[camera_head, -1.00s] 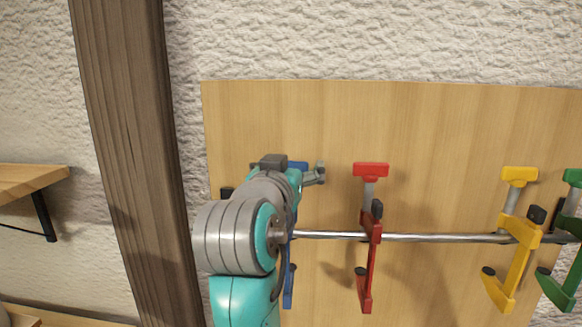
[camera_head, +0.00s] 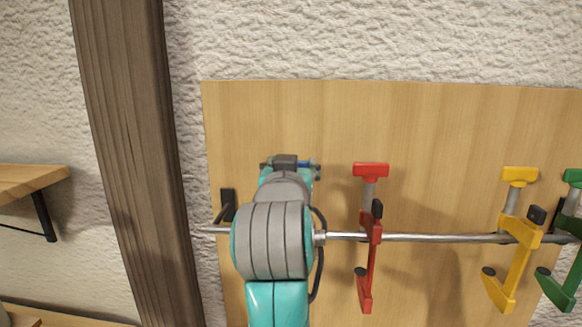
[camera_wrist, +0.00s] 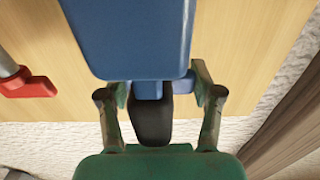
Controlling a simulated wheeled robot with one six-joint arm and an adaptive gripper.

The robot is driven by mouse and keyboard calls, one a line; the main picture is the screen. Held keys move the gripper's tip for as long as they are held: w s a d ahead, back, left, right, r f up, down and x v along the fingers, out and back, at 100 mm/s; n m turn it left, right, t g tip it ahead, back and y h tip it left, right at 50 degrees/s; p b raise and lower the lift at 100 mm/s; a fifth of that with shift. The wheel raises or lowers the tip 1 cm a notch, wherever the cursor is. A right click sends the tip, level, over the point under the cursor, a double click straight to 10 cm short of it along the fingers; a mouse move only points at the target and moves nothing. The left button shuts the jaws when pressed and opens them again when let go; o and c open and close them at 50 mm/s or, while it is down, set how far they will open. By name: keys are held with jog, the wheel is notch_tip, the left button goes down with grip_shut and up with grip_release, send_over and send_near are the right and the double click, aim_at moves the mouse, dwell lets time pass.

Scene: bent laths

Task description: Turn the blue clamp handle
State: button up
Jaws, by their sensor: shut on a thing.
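The blue clamp is mostly hidden behind my arm in the head view. In the wrist view, a large blue part of the clamp (camera_wrist: 130,35) fills the top, close to the camera. Below it, the two fingers of my gripper (camera_wrist: 160,92) stand on either side of a smaller blue piece (camera_wrist: 148,90), which looks like the handle. My gripper is shut on it. A dark rounded piece (camera_wrist: 153,122) hides part of the space between the fingers.
A metal rail (camera_head: 440,237) runs across the wooden board (camera_head: 300,110). A red clamp (camera_head: 370,235) hangs close to the right of my arm. A yellow clamp (camera_head: 519,240) and a green clamp (camera_head: 568,250) hang farther right. A wooden post (camera_head: 130,160) stands left.

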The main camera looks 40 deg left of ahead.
jog(key=shift+f, duration=0.1)
jog(key=o, duration=1.2)
jog(key=v, duration=1.2)
